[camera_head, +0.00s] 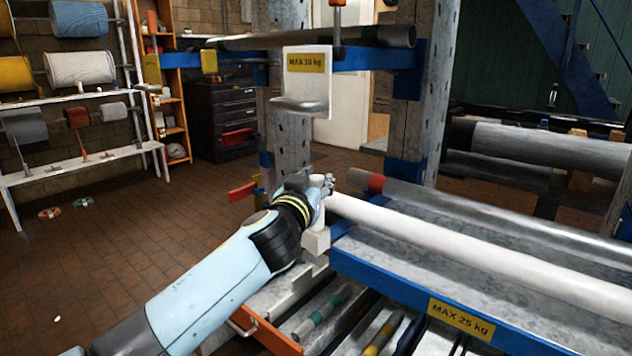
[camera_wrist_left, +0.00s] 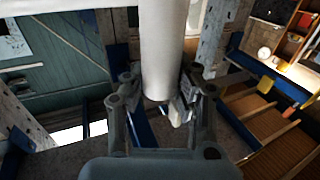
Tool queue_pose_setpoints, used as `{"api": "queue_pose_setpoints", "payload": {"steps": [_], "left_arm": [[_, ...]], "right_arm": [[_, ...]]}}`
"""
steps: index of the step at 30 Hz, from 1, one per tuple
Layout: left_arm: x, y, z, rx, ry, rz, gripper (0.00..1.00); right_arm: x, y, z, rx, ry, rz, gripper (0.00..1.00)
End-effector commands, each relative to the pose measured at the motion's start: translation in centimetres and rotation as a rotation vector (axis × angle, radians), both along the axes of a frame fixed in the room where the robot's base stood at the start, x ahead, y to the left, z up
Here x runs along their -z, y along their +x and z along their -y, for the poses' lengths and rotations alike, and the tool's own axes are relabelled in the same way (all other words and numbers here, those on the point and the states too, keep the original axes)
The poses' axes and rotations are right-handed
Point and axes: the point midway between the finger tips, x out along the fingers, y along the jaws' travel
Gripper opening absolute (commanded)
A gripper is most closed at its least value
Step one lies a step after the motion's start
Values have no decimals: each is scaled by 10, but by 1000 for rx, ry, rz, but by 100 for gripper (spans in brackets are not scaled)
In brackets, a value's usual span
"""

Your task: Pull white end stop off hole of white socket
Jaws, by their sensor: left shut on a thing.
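My left gripper (camera_head: 326,187) reaches in from the lower left to the near end of a long white tube (camera_head: 470,243). In the left wrist view, its two fingers (camera_wrist_left: 160,92) stand on either side of the white tube's end (camera_wrist_left: 163,50). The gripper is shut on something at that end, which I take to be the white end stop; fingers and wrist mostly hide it. A small pale piece (camera_wrist_left: 177,112) shows beside the right finger. I cannot make out the socket's hole. A white block (camera_head: 316,241) sits just below the gripper. My right gripper is not in view.
The tube lies above a blue-edged rack shelf (camera_head: 400,293) marked MAX 25 kg. A hanging MAX 10 kg plate (camera_head: 307,80) is above the gripper. Open brick floor (camera_head: 110,240) lies to the left.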

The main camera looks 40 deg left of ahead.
Motion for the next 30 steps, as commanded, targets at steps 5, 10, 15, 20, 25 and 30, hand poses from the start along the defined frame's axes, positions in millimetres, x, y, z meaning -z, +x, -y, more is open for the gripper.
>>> {"api": "queue_pose_setpoints", "payload": {"steps": [5, 10, 15, 20, 25, 30], "left_arm": [[0, 0, 0, 0, 0, 0, 0], [-2, 0, 0, 0, -1, 0, 0], [-12, 0, 0, 0, -2, 2, 0], [-21, 0, 0, 0, 1, 2, 0], [-31, 0, 0, 1, -1, 1, 0], [-40, 0, 0, 0, 0, 2, 0]], "right_arm": [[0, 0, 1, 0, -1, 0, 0], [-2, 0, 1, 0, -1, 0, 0], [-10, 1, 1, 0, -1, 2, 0], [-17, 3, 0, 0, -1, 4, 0], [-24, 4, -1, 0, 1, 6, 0], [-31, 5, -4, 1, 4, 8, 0]]}}
